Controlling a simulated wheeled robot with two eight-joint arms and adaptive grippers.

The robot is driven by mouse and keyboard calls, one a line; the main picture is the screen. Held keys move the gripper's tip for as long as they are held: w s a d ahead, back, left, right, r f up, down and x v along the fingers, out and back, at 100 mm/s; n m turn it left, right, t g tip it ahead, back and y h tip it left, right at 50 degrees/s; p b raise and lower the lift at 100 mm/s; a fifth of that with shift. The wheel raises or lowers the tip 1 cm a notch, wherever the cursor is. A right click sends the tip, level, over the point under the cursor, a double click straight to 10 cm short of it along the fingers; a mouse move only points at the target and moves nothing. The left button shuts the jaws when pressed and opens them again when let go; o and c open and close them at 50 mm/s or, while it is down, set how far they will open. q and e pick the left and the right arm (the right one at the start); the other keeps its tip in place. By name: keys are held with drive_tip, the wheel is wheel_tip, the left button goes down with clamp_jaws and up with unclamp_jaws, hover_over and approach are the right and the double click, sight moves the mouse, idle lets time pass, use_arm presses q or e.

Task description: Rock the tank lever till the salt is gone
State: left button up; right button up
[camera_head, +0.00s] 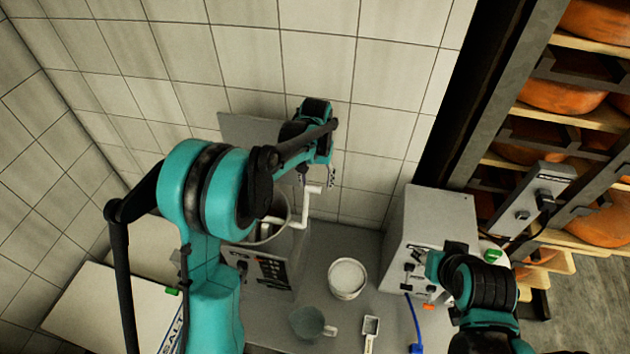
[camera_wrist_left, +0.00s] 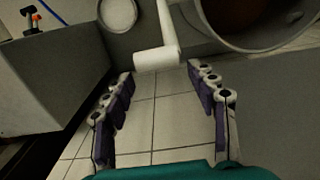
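The white lever (camera_head: 312,190) is a bent crank handle at the side of the metal tank (camera_head: 262,270), whose round opening is partly hidden by my left arm. My left gripper (camera_head: 317,178) points down over the lever's grip. In the left wrist view, my left gripper (camera_wrist_left: 160,78) is open, and the white lever grip (camera_wrist_left: 157,59) lies across the gap just ahead of the fingertips. It is not clamped. My right arm hangs over the grey box at the right; its fingers are too unclear to judge. I cannot see any salt inside the tank.
A bowl of white stuff (camera_head: 347,277), a clear jug (camera_head: 308,322) and a small scoop (camera_head: 371,327) stand on the grey counter. A grey control box (camera_head: 432,225) is at right. A salt-labelled white container (camera_head: 115,310) is at left. Cheese shelves (camera_head: 575,110) stand beyond.

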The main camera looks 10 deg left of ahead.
use_arm(q)
wheel_tip(320, 180, up, 12)
idle(0.6)
drive_tip(key=shift+f, duration=0.1)
idle(1.1)
